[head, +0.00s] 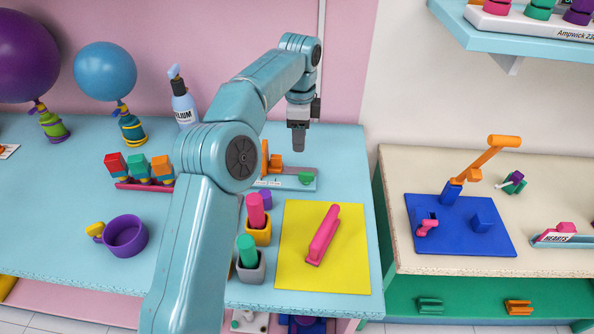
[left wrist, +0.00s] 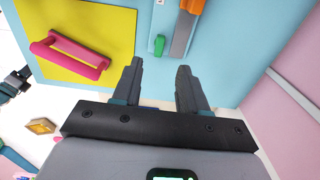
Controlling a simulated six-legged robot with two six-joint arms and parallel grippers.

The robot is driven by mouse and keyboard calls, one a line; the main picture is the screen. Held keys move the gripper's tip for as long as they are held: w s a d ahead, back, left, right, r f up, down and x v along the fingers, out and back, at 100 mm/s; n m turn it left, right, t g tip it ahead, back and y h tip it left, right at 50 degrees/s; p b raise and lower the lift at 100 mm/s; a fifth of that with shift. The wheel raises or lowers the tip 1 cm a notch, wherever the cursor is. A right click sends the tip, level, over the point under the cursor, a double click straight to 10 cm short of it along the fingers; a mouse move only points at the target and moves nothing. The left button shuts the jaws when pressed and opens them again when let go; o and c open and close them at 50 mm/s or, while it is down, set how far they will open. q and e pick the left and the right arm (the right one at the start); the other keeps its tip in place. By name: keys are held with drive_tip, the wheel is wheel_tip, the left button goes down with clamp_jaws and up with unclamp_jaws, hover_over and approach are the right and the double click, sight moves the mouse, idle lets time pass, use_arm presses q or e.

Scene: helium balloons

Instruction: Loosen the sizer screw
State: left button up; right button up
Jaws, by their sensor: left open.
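The sizer is a grey rail (head: 274,182) with an orange upright (head: 272,160) and a green screw knob (head: 306,178) near its right end. It lies at the back of the blue table. In the left wrist view the green knob (left wrist: 160,45) sits beside the rail, just beyond my fingertips. My left gripper (head: 298,140) hangs fingers down above and behind the sizer. Its two fingers stand apart and empty in the left wrist view (left wrist: 160,75), not touching the knob. A dark jaw-like part at that view's left edge may be my right gripper; its state is unclear.
A yellow mat (head: 340,270) with a pink handled tool (head: 323,236) lies in front of the sizer. Pink and green pegs in cups stand left of it. The pink wall stands close behind.

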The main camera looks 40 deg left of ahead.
sight(301, 173)
use_arm(q)
drive_tip(key=f, duration=1.1)
drive_tip(key=shift+w+f+b, duration=0.2)
drive_tip(key=shift+f+b, duration=0.15)
drive_tip(key=shift+w+d+f, duration=0.15)
drive_tip(key=shift+d, duration=0.1)
drive_tip(key=shift+s+a, duration=0.2)
drive_tip(key=shift+s, duration=0.05)
drive_tip(key=c, duration=0.6)
drive_tip(key=shift+w, duration=0.15)
clamp_jaws()
